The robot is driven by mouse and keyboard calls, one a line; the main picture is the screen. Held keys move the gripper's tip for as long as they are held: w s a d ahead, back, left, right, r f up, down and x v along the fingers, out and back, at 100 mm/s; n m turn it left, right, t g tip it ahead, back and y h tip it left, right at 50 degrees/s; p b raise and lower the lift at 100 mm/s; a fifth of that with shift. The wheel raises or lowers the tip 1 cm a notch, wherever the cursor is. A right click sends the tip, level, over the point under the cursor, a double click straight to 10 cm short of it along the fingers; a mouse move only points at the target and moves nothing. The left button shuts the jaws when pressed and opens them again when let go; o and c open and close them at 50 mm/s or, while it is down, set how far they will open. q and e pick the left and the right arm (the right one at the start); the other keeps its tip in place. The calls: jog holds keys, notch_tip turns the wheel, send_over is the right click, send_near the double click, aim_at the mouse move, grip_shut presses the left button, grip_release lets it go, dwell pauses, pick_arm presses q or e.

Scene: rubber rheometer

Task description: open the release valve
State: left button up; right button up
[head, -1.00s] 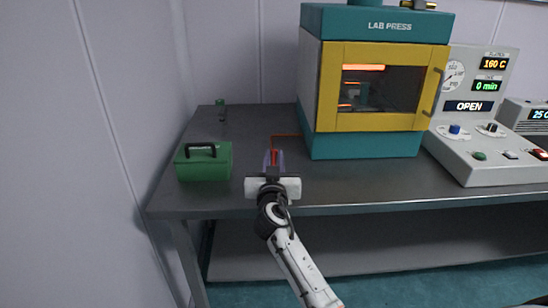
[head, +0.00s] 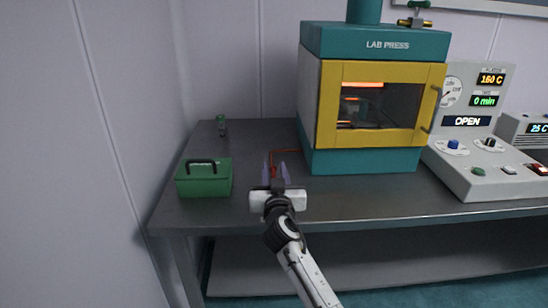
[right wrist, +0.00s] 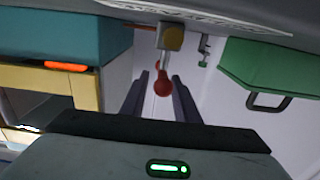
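A red-ended lever (head: 274,170) lies low over the bench at the left of the press. In the right wrist view its red knob (right wrist: 162,78) is on a metal stem from a brass-coloured block (right wrist: 171,38). I take this for the release valve, but no label shows. My right gripper (head: 276,170) is open, with one finger on each side of the red part; it also shows in the right wrist view (right wrist: 160,95). Whether the fingers touch the knob is unclear. My left gripper is not in view.
The teal and yellow lab press (head: 375,46) stands right of my gripper. A green box (head: 204,184) with a black handle is to the left. A small green-topped clamp-like part (head: 221,125) is at the back left. The control panel (head: 480,182) is at the right.

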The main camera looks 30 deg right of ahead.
aim_at(274, 175)
notch_tip(274, 175, up, 9)
jog(key=shift+f+p, duration=0.15)
jog(key=shift+p, duration=0.5)
jog(key=shift+f, duration=0.1)
